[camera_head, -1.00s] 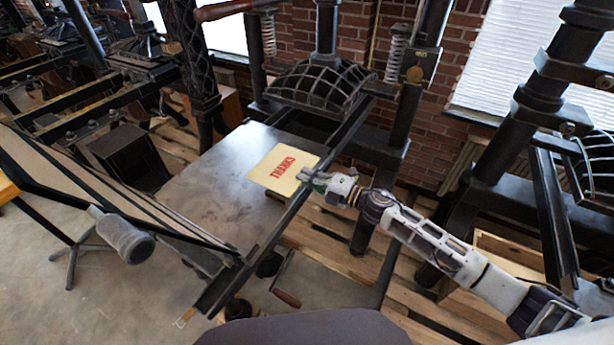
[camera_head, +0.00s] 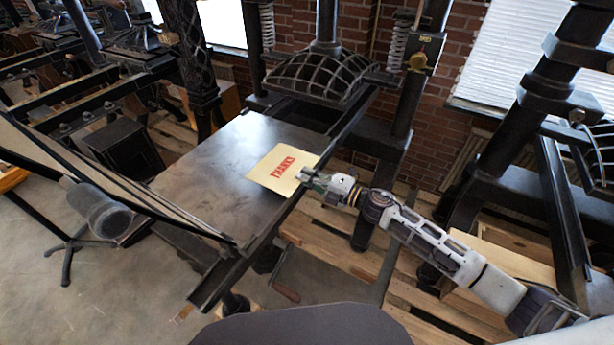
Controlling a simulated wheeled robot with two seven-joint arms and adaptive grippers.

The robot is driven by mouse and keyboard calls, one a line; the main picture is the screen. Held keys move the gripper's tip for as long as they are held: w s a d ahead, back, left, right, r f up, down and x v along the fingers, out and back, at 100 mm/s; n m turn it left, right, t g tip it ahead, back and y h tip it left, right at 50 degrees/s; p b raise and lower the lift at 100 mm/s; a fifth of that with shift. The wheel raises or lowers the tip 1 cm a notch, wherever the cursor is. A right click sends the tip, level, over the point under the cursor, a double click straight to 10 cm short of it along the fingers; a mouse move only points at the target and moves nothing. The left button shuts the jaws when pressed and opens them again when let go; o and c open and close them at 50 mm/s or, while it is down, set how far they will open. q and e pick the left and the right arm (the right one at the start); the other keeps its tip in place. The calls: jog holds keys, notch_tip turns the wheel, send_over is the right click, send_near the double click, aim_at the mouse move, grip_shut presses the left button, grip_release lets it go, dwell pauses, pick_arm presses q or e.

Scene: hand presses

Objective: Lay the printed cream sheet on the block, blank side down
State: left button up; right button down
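The cream sheet (camera_head: 280,178) shows the red printed word THANKS facing up. It is over the right part of a flat grey slab (camera_head: 205,175), the press bed; I cannot tell whether it touches it. My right gripper (camera_head: 308,178) is at the sheet's right edge and appears shut on it; its fingertips are small and partly hidden. No separate block can be made out on the slab; the sheet may cover part of it. My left gripper is not visible.
A dark hinged frame (camera_head: 120,190) stands tilted along the slab's left side. The ribbed black press head (camera_head: 320,80) is behind the slab. Dark rails run along the slab's right edge. Another press (camera_head: 540,110) stands to the right.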

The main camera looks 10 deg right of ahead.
jog(key=shift+f+b, duration=0.5)
jog(key=shift+f, duration=0.4)
jog(key=c, duration=1.6)
grip_release()
jog(key=shift+o, duration=0.2)
jog(key=shift+o, duration=0.6)
jog(key=shift+f, duration=0.1)
jog(key=shift+s+d, duration=0.1)
jog(key=shift+v, duration=2.9)
